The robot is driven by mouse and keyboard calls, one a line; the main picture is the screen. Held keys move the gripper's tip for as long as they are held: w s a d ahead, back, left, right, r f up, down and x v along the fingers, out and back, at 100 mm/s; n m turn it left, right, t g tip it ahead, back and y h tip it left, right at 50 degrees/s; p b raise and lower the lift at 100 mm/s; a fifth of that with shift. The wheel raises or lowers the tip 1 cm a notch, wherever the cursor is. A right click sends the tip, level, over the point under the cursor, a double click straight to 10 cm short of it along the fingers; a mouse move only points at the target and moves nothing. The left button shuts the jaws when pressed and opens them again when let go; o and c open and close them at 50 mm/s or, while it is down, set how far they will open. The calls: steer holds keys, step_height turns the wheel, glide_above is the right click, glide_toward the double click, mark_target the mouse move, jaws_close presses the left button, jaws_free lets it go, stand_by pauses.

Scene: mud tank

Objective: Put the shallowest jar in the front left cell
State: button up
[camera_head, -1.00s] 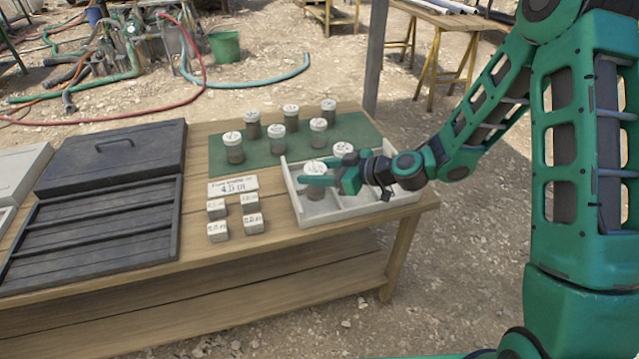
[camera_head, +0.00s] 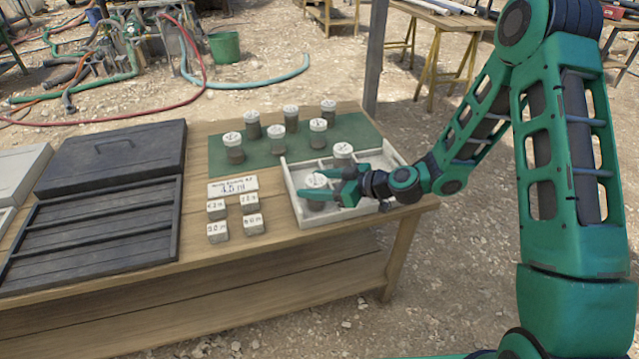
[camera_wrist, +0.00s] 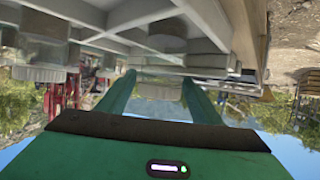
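A white-lidded jar (camera_head: 316,181) stands upright inside the front left cell of the pale divided tray (camera_head: 355,214). My gripper (camera_head: 318,184) reaches in from the right at the jar's upper part, one finger on each side. In the wrist view, which looks upside down, the jar (camera_wrist: 158,88) is between the two green fingers with no clear gap. Another white-lidded jar (camera_head: 342,152) stands in a back cell of the tray. Several similar jars, such as one at the left (camera_head: 233,147), stand on the green mat (camera_head: 220,164).
Several small labelled blocks (camera_head: 217,231) and a white sign card (camera_head: 233,187) lie left of the tray on the wooden table (camera_head: 275,243). A dark lidded case (camera_head: 110,160) fills the table's left side. A grey post (camera_head: 375,60) rises behind the table.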

stand_by(0.3)
steer(key=v, duration=1.2)
steer(key=shift+s, duration=0.15)
steer(key=s+d+r+m+g+h, duration=0.15)
steer(key=s+d+m+h, duration=0.25)
steer(key=s+d, duration=0.45)
steer(key=s+d+r+m+g+h, duration=0.1)
steer(key=s+d+m+g+h, duration=0.3)
steer(key=d, duration=0.7)
steer(key=s+d+r+m+h, duration=0.1)
steer(key=s+d+r+m, duration=0.1)
steer(key=s, duration=0.4)
steer(key=s+d+r+m+h, duration=0.1)
steer(key=s+d+r+m, duration=0.2)
steer(key=s+d+m, duration=0.2)
steer(key=s+d+r+m+g+h, duration=0.1)
steer(key=s+d+r+m, duration=0.2)
steer(key=s, duration=0.4)
steer(key=shift+s+d+r+m+h, duration=0.2)
steer(key=shift+d+r+m+h, duration=0.1)
steer(key=shift+d, duration=0.55)
